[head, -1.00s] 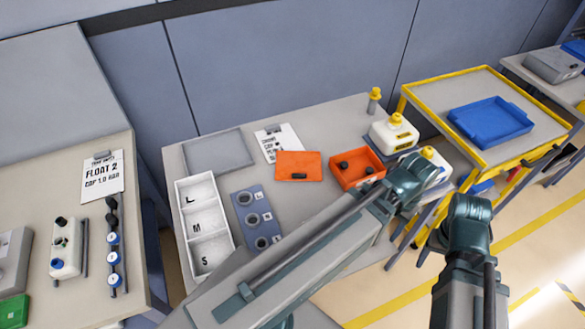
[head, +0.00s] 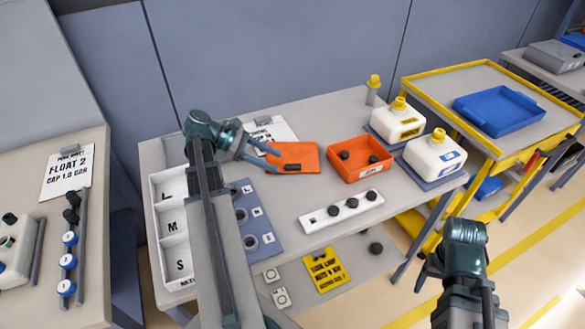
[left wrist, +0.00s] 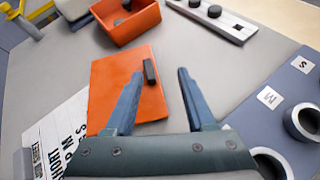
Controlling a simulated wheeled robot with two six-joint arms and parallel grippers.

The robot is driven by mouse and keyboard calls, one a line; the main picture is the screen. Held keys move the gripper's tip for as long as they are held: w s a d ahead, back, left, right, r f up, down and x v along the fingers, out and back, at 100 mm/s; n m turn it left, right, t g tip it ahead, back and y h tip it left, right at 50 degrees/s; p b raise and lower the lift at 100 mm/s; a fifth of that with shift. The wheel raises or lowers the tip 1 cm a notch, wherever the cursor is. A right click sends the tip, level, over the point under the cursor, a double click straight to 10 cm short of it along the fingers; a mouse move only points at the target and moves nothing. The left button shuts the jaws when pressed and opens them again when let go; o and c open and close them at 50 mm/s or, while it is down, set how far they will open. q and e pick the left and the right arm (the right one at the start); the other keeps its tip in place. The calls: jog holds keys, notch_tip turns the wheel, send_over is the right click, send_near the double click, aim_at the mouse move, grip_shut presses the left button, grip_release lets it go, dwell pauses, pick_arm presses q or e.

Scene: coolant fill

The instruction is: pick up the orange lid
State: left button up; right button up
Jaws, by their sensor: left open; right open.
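The orange lid (head: 300,150) lies flat on the grey table, with a small black handle (head: 293,167) on top. My left gripper (head: 277,160) is open at the lid's left side in the head view, its fingers pointing toward the handle. In the left wrist view the lid (left wrist: 108,85) lies partly under the fingers. The handle (left wrist: 150,72) shows between the two fingertips (left wrist: 160,74), closer to the left one; I see no grip on it. My right gripper (head: 428,270) is open and empty, low at the right, away from the table.
An orange bin (head: 360,172) with black knobs stands right of the lid. A white strip with black knobs (head: 318,222) lies in front. White jugs (head: 436,157) stand at the right end. A white L/M/S tray (head: 160,190) and a blue holed plate (head: 268,246) are left.

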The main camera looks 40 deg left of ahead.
pick_arm(q)
jog(key=s+a, duration=0.1)
jog(key=a, duration=0.1)
jog(key=s+a+n+t, duration=0.1)
jog(key=s+a+n+t+b, duration=0.1)
jog(key=a, duration=0.1)
jog(key=shift+s+a+r, duration=0.2)
jog(key=shift+a, duration=0.1)
jog(key=b, duration=0.3)
send_near(299, 165)
jog(key=shift+w+d+f, duration=0.15)
jog(key=shift+d+f, duration=0.2)
jog(key=shift+f, duration=0.2)
jog(key=shift+w+d+f, duration=0.1)
jog(key=shift+d+f, duration=0.25)
jog(key=shift+f, duration=0.2)
jog(key=shift+w+r+b+x, duration=0.1)
jog(key=shift+r+b+x, duration=0.15)
jog(key=shift+x, duration=0.85)
jog(key=shift+w+r+b+x, duration=0.15)
jog(key=shift+r+x, duration=0.05)
jog(key=shift+x, duration=0.85)
jog(key=shift+w+r+b+x, duration=0.1)
jog(key=shift+r+b+x, duration=0.15)
jog(key=shift+x, duration=0.85)
grip_shut()
